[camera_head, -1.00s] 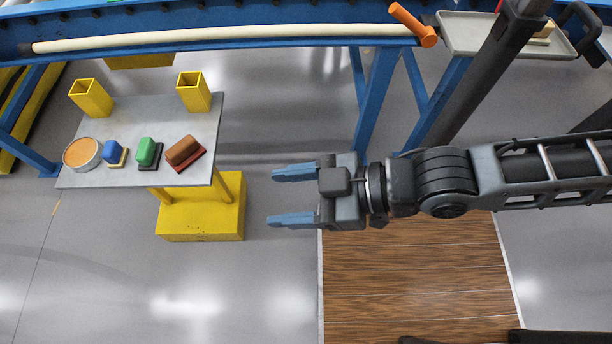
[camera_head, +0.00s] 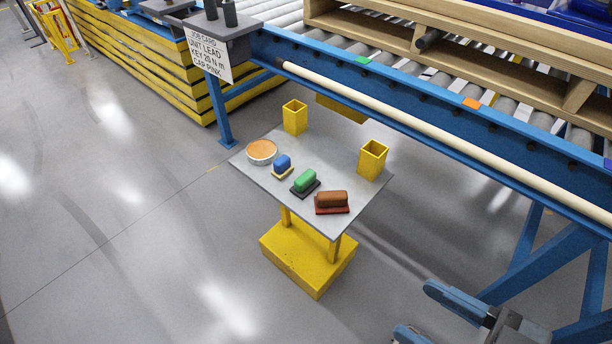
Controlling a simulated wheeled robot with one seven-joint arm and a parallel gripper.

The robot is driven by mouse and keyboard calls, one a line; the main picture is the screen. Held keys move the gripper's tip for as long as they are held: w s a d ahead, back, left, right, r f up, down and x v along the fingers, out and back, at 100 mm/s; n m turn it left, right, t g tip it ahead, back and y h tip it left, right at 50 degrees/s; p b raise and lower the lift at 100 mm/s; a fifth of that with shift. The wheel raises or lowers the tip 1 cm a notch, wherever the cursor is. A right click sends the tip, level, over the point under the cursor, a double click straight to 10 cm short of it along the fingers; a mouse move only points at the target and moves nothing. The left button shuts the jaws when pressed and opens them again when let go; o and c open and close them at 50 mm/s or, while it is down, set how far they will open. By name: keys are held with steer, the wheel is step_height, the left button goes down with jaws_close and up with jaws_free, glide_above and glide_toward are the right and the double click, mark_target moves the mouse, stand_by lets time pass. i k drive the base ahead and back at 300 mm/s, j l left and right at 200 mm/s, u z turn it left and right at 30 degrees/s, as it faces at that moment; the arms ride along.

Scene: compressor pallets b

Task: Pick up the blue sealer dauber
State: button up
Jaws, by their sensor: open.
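The blue sealer dauber (camera_head: 283,162) is a small blue block on a pale tan base. It sits on the grey tabletop of a small yellow-legged stand (camera_head: 238,160), between a round tin with an orange top (camera_head: 261,151) and a green-handled block on a dark base (camera_head: 304,181). My gripper (camera_head: 425,312) is at the lower right, open and empty. It is well to the right of and below the dauber in the picture, clear of the stand. Part of my gripper is cut off by the bottom edge.
A brown block on a red base (camera_head: 332,201) sits at the tabletop's front. Yellow square holders (camera_head: 294,118) and (camera_head: 373,160) stand along its back edge. A blue conveyor frame (camera_head: 430,115) with a pale pipe (camera_head: 440,153) runs behind. Floor in front of the stand is clear.

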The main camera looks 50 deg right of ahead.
mark_target(282, 166)
steer(key=k+z, duration=0.1)
steer(key=z, duration=0.85)
steer(key=i+z, duration=0.1)
steer(key=z, duration=0.8)
steer(key=u, duration=1.45)
steer(key=i+u, duration=0.4)
steer(key=i, duration=0.45)
